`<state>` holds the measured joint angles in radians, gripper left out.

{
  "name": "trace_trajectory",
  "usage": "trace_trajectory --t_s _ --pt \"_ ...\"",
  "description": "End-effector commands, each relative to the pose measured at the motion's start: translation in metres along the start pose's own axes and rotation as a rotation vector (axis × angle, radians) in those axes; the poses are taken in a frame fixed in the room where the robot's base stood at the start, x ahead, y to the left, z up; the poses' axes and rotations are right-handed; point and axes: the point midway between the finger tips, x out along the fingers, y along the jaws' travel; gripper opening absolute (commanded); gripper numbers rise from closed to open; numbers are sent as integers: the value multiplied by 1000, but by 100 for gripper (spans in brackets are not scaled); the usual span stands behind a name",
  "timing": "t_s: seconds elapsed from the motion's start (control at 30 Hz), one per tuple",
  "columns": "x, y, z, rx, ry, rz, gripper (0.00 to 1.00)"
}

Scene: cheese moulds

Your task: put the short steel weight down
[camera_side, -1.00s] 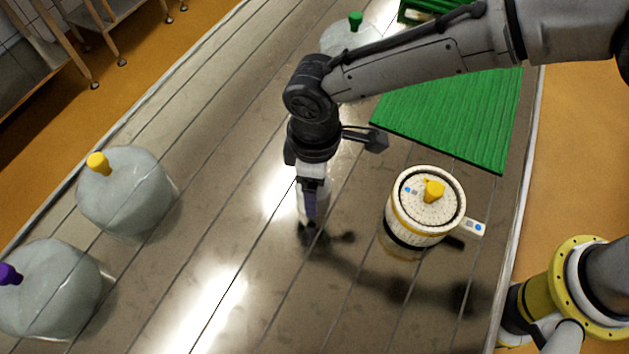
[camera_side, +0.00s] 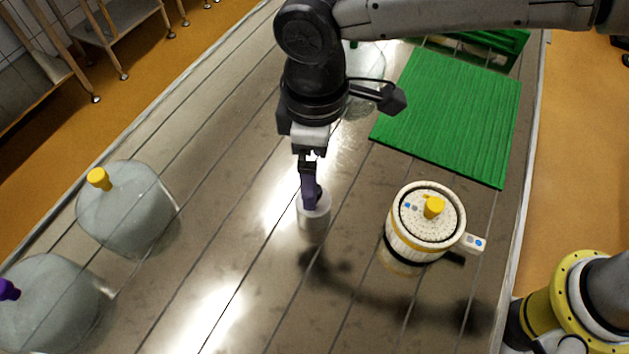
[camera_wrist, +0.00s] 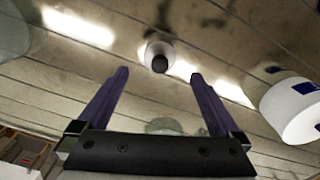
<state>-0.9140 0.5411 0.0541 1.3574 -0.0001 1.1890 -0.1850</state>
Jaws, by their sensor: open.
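The short steel weight (camera_side: 314,216) is a small shiny cylinder standing upright on the metal table, left of the white mould. In the wrist view the weight (camera_wrist: 160,49) shows its dark knob, just past the fingertips and centred between them. My gripper (camera_side: 312,203) is directly above the weight with its purple fingers pointing down. In the wrist view the gripper (camera_wrist: 160,74) is open, its two fingers wide apart with nothing between them. The fingers partly hide the top of the weight in the side view.
A white mould (camera_side: 407,241) with a perforated lid and yellow knob stands to the right. A green ribbed mat (camera_side: 455,112) lies behind it, with a green crate (camera_side: 500,45) beyond. Translucent domes with yellow (camera_side: 125,210) and purple (camera_side: 50,305) knobs stand left. The front middle is clear.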

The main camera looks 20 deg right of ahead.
Motion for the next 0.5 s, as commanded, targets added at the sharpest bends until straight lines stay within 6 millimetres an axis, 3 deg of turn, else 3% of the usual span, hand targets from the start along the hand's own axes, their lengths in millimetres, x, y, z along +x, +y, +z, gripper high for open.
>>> trace_trajectory --t_s 0.2,0.5 --pt "-19 0 0 0 1 0 100" --pt "-23 2 1 4 3 1 100"
